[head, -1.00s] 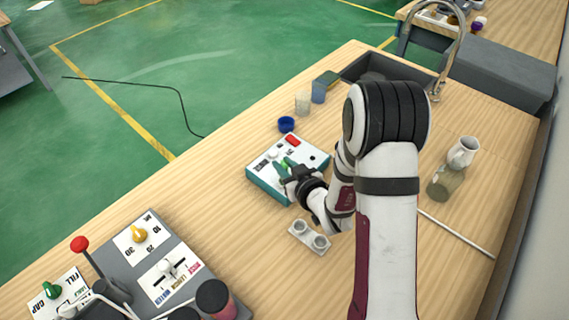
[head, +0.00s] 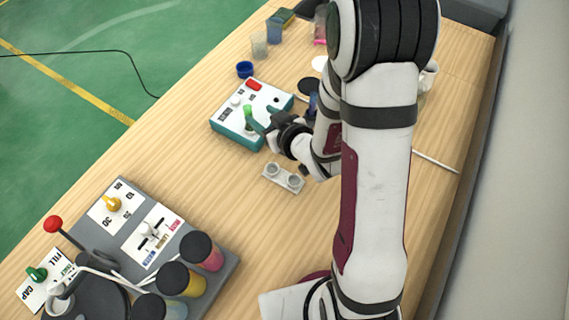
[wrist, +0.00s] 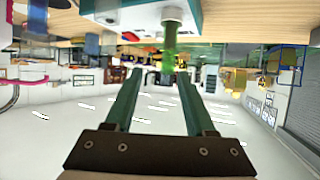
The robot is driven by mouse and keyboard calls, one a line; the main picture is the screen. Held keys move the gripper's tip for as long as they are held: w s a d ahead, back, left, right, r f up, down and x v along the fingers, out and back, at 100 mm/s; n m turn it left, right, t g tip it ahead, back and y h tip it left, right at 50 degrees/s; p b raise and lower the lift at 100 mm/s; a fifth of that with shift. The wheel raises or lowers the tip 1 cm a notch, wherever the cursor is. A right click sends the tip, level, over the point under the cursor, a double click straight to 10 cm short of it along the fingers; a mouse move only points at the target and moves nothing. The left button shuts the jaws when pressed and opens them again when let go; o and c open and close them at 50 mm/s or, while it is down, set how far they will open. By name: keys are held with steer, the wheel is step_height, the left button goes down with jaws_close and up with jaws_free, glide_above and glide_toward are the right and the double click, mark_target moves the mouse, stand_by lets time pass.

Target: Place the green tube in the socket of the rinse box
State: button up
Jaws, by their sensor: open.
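The rinse box (head: 238,137) has a white top and teal sides, and stands on the wooden bench. The green tube (head: 247,113) stands upright in a socket of its top, near the front left part. My gripper (head: 258,122) is at the tube's right side, its teal fingers open and pointing toward it. In the wrist view, which is upside down, the tube (wrist: 170,42) projects from the box (wrist: 155,10) just beyond the open fingertips (wrist: 160,72). Nothing is between the fingers. The tube's lower end is hidden inside the box.
A grey two-hole holder (head: 283,178) stands in front of the box. A blue cap (head: 244,69) and cups (head: 260,44) are behind it. A filling machine with capped bottles (head: 180,279) occupies the front left. The bench between is clear.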

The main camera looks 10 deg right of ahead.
steer(key=s+d+r+m+g+h, duration=0.4)
steer(key=s+d+m+g+h, duration=0.15)
steer(key=s, duration=0.25)
steer(key=s+a+r+m+g+y, duration=0.1)
steer(key=s+a+r+m+g, duration=0.1)
steer(key=s, duration=0.8)
steer(key=s+a+r+m+g+y, duration=0.2)
steer(key=s+a+r+g, duration=0.1)
steer(key=s, duration=0.8)
steer(key=shift+a+r+g, duration=0.2)
steer(key=shift+r+g, duration=0.15)
steer(key=shift+g, duration=0.5)
